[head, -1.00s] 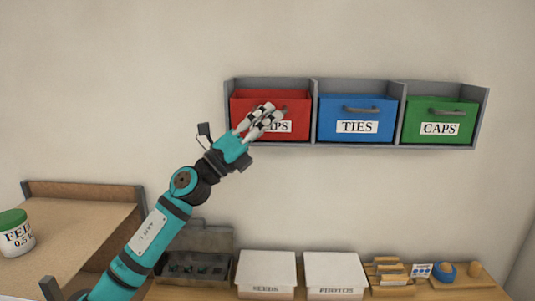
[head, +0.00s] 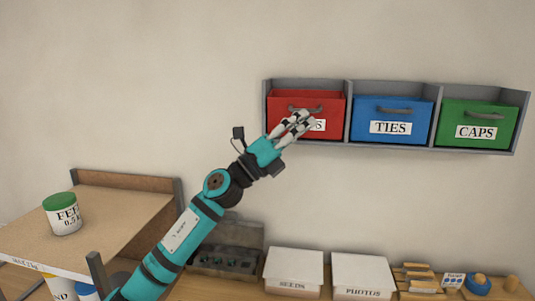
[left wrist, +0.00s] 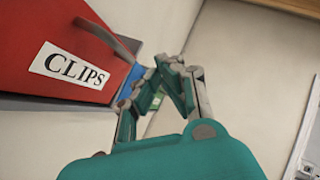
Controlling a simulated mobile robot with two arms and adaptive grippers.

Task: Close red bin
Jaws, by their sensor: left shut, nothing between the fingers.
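The red bin (head: 282,103) sits in the left compartment of the grey wall rack, with a dark handle (head: 303,108) on its front. In the left wrist view the red bin (left wrist: 40,25) shows its CLIPS label, and its front stands out past the blue bin behind it. My left gripper (head: 308,121) is shut and empty. In the head view it overlaps the lower front of the red bin and hides part of the label. In the left wrist view its fingers (left wrist: 168,70) are beside the bin front; I cannot tell whether they touch. My right gripper is not in view.
The blue TIES bin (head: 365,110) and green CAPS bin (head: 450,118) share the rack (head: 523,115). Below are two white boxes (head: 294,266), an open grey case (head: 238,232) and small items on a wooden surface. A FEED jar (head: 64,215) stands at left. The wall between is clear.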

